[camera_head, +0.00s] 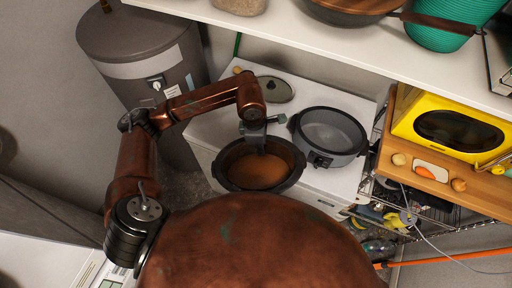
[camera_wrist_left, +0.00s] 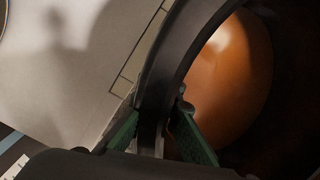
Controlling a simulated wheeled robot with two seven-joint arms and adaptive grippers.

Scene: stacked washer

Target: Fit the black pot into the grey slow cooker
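The black pot (camera_head: 258,174) has a dark rim and an orange-brown inside, and looks empty. It is at the front edge of the white top in the head view, left of the slow cooker; I cannot tell whether it is raised. The grey slow cooker (camera_head: 331,138) stands upright and open on the white top, with a dark control at its front. My left gripper (camera_head: 258,147) is at the pot's far rim. In the left wrist view, its green fingers (camera_wrist_left: 158,112) lie on both sides of the black rim, shut on it. My right gripper is not in view.
A glass lid (camera_head: 275,89) lies on the white top (camera_head: 213,128) behind the pot. A shelf (camera_head: 350,50) with bowls runs above the back. A yellow microwave (camera_head: 450,127) stands at the right. A grey cylindrical tank (camera_head: 140,45) stands at the left.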

